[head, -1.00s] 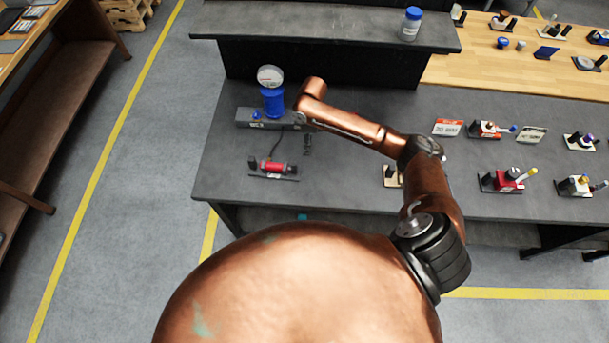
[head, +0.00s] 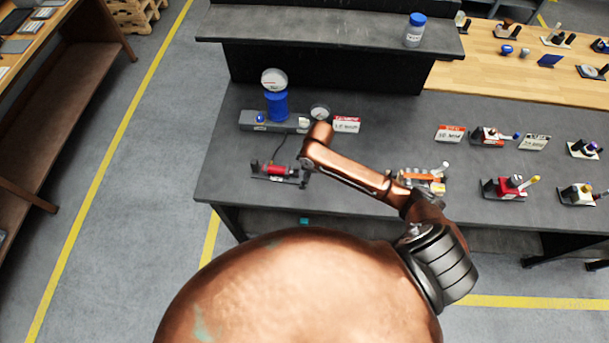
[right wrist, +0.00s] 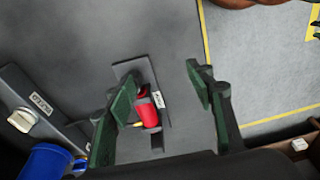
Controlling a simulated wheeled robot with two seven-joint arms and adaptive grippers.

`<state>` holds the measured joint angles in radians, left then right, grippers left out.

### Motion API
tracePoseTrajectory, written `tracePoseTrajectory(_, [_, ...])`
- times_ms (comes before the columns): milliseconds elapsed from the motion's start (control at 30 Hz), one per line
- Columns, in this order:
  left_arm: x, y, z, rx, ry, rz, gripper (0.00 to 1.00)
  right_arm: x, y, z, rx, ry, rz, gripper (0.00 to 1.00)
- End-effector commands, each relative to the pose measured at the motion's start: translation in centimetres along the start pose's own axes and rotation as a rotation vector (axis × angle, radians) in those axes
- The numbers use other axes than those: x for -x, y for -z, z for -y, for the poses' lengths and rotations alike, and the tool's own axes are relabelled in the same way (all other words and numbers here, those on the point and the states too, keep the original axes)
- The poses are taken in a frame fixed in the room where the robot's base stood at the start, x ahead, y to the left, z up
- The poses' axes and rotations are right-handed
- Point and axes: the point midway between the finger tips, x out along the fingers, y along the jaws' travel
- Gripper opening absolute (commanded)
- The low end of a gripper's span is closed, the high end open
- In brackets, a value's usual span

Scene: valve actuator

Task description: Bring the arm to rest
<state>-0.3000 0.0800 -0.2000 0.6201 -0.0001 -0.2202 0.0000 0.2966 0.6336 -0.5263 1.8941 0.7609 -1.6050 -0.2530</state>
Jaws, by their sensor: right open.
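My right arm (head: 350,172) reaches left across the grey bench, with its dark gripper (head: 305,176) low at the right end of a small red valve device (head: 275,170). In the right wrist view the right gripper (right wrist: 161,78) is open, its two green-padded fingers wide apart. The red device (right wrist: 148,113) on its dark base plate shows between and beyond the fingers. Nothing is held. Whether a finger touches the device cannot be told. My left gripper is not in view.
A blue actuator with a round gauge (head: 276,103) stands on a grey base behind the device. Several small valves on stands, such as a red one (head: 509,187), fill the bench's right side.

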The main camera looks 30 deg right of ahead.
Motion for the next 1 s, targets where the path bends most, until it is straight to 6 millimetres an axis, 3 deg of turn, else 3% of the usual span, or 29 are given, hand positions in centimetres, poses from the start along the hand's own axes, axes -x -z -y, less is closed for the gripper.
tracePoseTrajectory(433, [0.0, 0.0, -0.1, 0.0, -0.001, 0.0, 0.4, -0.2, 0.0, 0.4, -0.004, 0.002, -0.005, 0.49])
tracePoseTrajectory(633, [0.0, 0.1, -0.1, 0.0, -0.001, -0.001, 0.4, -1.4, -1.1, 4.7, -0.105, -0.006, -0.071, 0.49])
tracePoseTrajectory(800, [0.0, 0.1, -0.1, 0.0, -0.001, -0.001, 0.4, -0.9, -4.6, 8.8, -0.322, -0.062, -0.146, 0.49])
tracePoseTrajectory(1000, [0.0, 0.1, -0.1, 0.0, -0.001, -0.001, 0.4, 1.1, -10.2, 11.0, -0.559, -0.149, -0.167, 0.49])
